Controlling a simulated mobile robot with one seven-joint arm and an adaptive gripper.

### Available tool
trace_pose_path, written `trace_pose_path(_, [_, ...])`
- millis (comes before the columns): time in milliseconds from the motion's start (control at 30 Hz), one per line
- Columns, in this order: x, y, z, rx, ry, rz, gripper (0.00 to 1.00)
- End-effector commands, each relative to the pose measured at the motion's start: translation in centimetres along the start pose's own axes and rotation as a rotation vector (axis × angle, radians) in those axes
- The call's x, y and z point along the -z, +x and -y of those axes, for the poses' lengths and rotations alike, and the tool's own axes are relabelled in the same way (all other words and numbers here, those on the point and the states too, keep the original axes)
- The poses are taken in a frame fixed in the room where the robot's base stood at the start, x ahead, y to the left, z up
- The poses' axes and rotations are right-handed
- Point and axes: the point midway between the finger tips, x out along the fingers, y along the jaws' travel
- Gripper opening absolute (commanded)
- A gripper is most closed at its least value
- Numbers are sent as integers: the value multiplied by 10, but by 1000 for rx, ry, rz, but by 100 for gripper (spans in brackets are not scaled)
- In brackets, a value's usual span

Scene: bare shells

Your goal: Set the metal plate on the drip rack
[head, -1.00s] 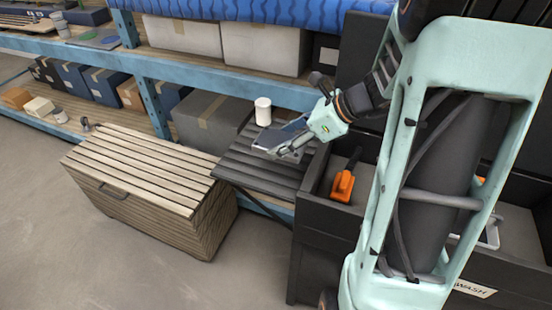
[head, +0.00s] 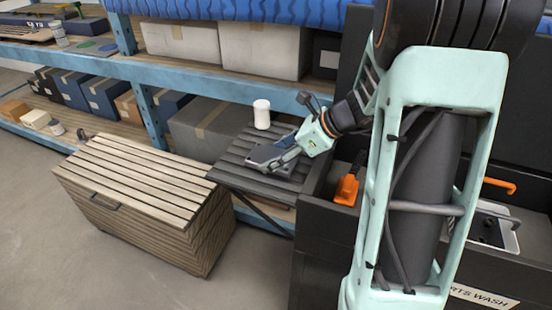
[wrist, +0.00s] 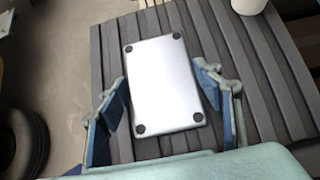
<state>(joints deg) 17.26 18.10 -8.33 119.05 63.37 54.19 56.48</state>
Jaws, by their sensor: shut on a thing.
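The metal plate (wrist: 162,85) is a silver rectangle with a dark round foot or pad at each corner. In the wrist view it lies between the blue-padded fingers of my gripper (wrist: 168,80), which is shut on it across its width. The drip rack (wrist: 268,95) is a dark slatted surface directly behind the plate. In the head view my gripper (head: 272,157) is low over the middle of the drip rack (head: 235,178), and its fingers partly hide the plate. I cannot tell whether the plate touches the slats.
A white cylindrical container (head: 262,114) stands at the rack's back edge. A wooden slatted chest (head: 140,190) is to the left. A dark wash station (head: 400,240) with an orange object (head: 346,188) is to the right. Blue shelving (head: 150,110) with boxes runs behind.

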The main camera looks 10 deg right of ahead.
Motion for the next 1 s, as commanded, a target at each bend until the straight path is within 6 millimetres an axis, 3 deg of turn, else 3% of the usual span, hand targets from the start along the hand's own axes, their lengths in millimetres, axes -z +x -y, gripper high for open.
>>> trace_pose_path(267, [1, 1, 0, 1, 0, 2, 23])
trace_pose_path(300, [2, 2, 0, 0, 0, 0, 62])
trace_pose_path(433, [1, 1, 0, 0, 0, 0, 77])
trace_pose_path(800, [-2, -2, 0, 0, -1, 0, 78])
trace_pose_path(1000, [-2, -34, 1, 5, -1, 1, 78])
